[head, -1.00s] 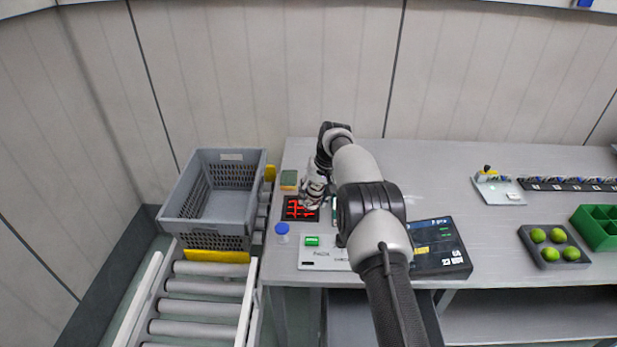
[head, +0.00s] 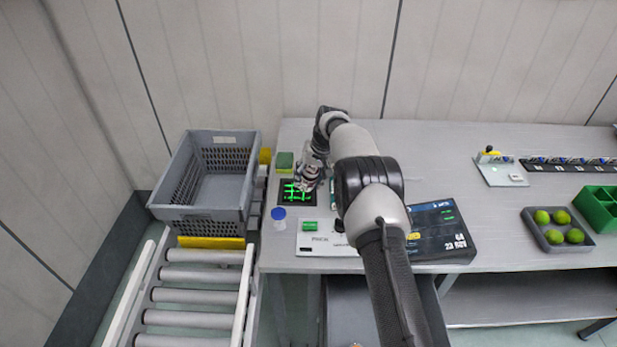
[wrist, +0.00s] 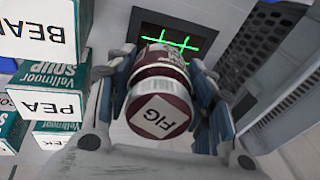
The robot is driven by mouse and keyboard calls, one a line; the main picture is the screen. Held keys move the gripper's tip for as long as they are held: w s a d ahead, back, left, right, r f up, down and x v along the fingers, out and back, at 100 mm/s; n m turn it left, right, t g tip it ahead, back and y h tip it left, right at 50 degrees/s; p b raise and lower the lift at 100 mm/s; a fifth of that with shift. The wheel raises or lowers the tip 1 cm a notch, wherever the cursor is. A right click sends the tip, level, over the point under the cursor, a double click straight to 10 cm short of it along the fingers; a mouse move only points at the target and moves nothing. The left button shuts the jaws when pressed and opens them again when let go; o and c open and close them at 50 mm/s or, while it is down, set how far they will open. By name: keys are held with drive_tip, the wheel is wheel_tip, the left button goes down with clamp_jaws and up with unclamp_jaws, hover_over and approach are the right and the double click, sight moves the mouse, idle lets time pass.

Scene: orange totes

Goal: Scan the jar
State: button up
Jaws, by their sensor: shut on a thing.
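My gripper (head: 311,173) is over the back left of the grey bench, above the scanner window (head: 297,193). In the wrist view my gripper (wrist: 165,78) is shut on a jar (wrist: 158,103), with a finger on each side. The jar has a dark red and white body, and its near end carries a white label reading FIG. Its far end points toward the scanner window (wrist: 170,42), which glows with green crossed lines. Whether the jar touches the window is unclear. In the head view my gripper hides most of the jar.
In the wrist view, soup boxes (wrist: 42,104) marked BEAN and PEA stand close on the left. A grey crate (head: 207,187) stands left of the bench, above rollers. A blue-capped bottle (head: 279,218) and a dark display (head: 440,232) are near the front edge.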

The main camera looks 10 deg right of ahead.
drive_tip(key=shift+w+r, duration=0.1)
drive_tip(key=shift+r, duration=0.1)
drive_tip(key=shift+r+p, duration=1.45)
drive_tip(key=shift+r, duration=0.7)
